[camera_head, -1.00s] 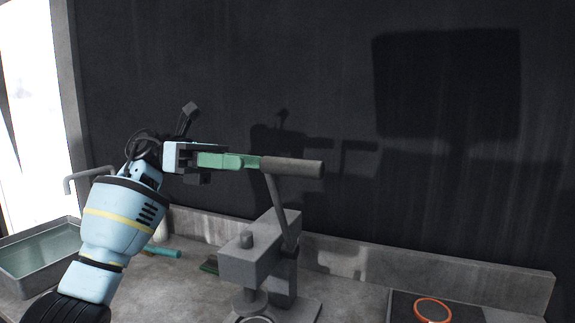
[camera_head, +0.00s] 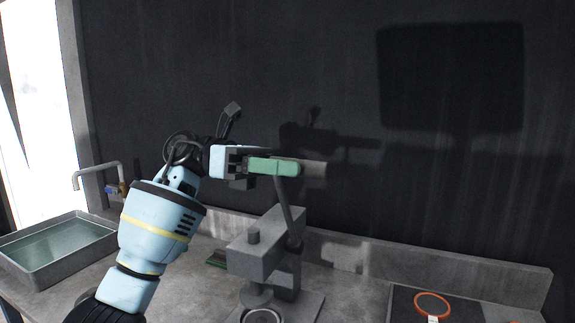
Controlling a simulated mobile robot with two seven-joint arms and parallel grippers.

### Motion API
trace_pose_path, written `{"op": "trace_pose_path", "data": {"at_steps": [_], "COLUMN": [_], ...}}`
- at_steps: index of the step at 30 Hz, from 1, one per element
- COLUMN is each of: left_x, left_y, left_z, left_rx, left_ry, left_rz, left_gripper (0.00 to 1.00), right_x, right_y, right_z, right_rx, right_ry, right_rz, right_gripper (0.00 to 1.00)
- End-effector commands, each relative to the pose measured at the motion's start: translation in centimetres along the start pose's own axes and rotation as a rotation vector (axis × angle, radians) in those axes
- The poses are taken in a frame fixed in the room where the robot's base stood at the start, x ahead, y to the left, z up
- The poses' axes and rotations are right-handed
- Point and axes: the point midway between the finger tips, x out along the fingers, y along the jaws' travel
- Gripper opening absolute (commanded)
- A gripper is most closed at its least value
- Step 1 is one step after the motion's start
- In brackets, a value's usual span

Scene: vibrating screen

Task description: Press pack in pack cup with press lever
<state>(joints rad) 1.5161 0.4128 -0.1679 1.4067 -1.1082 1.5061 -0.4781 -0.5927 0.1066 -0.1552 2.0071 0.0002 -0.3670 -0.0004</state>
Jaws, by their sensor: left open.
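The press (camera_head: 257,250) is a grey block on a stand at the back of the counter. Its lever (camera_head: 286,212) rises from the right side to a dark grip (camera_head: 314,171) at the top. My left gripper (camera_head: 284,167), with green fingers, is open at the grip, and its fingers overlap the grip's left part. I cannot tell whether they touch it. The pack cup (camera_head: 262,316) shows as a round rim under the press plunger, cut by the bottom edge. The pack inside it cannot be made out. My right gripper is not in view.
A metal basin (camera_head: 62,278) with a tap (camera_head: 97,168) stands at the left. An orange ring (camera_head: 432,304) lies on a dark mat at the right. A low ledge (camera_head: 420,263) runs along the dark wall behind the press.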

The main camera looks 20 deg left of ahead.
Motion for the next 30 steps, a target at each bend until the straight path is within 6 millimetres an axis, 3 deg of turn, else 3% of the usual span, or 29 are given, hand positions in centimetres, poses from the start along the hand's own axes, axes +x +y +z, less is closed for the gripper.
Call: {"op": "trace_pose_path", "data": {"at_steps": [2, 12, 22, 30], "left_x": [0.0, 0.0, -0.1, -0.1], "left_y": [0.0, 0.0, -0.1, -1.3], "left_z": [0.0, 0.0, -0.4, -2.7], "left_rx": [-0.001, -0.001, 0.013, 0.131], "left_ry": [0.0, 0.0, 0.0, 0.001], "left_rz": [0.0, 0.0, 0.001, 0.002], "left_gripper": [0.44, 0.0, 0.0, 0.0], "right_x": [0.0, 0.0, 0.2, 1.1], "right_y": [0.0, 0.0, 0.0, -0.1], "right_z": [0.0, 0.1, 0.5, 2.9], "right_rx": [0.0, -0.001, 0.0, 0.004], "right_ry": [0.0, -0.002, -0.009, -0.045], "right_rz": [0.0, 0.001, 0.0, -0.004], "right_gripper": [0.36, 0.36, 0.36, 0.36]}}
